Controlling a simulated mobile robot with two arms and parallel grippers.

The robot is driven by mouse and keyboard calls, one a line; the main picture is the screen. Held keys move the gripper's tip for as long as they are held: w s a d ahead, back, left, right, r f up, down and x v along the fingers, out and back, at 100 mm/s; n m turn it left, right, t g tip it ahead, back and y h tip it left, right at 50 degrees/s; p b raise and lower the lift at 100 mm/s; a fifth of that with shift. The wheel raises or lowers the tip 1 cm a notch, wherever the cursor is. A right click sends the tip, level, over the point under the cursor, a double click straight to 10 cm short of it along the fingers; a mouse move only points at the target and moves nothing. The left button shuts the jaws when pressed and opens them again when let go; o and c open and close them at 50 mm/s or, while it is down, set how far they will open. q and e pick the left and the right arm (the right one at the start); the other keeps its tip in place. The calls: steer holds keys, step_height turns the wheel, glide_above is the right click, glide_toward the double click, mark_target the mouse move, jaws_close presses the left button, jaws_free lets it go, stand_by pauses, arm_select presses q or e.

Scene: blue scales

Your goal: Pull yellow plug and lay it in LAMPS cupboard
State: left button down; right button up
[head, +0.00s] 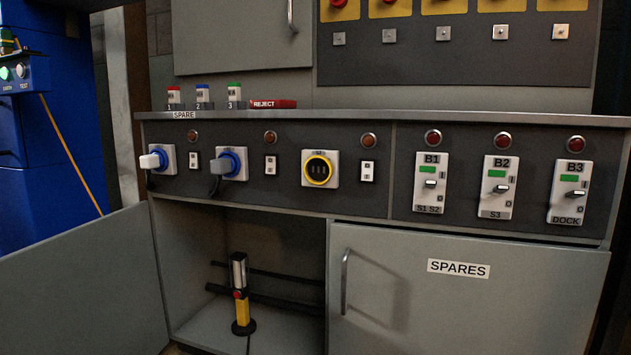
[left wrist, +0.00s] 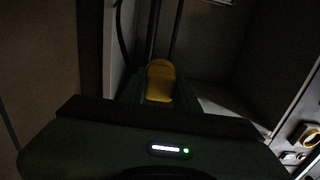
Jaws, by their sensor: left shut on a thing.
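In the left wrist view my left gripper (left wrist: 157,100) is shut on the rounded yellow plug (left wrist: 160,72). The dark interior of an open cupboard lies beyond it, with dark pipes running up the picture. In the head view neither gripper shows. The yellow-ringed socket (head: 320,169) on the grey panel is empty. The open cupboard (head: 200,322) below the panel holds an upright yellow and black lamp (head: 241,295) with a silver top and red button. No LAMPS label can be read.
The open cupboard's door (head: 85,285) swings out to the left. The SPARES door (head: 465,300) on the right is shut. Two blue sockets with plugs (head: 232,163) sit left of the yellow one. Breaker switches (head: 431,183) line the right.

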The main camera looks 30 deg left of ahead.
arm_select(q)
steer(key=f+x, duration=0.1)
steer(key=x, duration=0.6)
steer(key=f+b+x, duration=0.1)
steer(key=f+x, duration=0.1)
steer(key=x, duration=0.5)
steer(key=f+b+x, duration=0.1)
steer(key=x, duration=0.6)
steer(key=shift+s+a+f, duration=0.1)
steer(key=shift+a+f, duration=0.2)
steer(key=shift+w+f, duration=0.1)
steer(key=shift+w, duration=0.45)
steer(key=c, duration=1)
jaws_free()
steer(key=shift+o, duration=0.2)
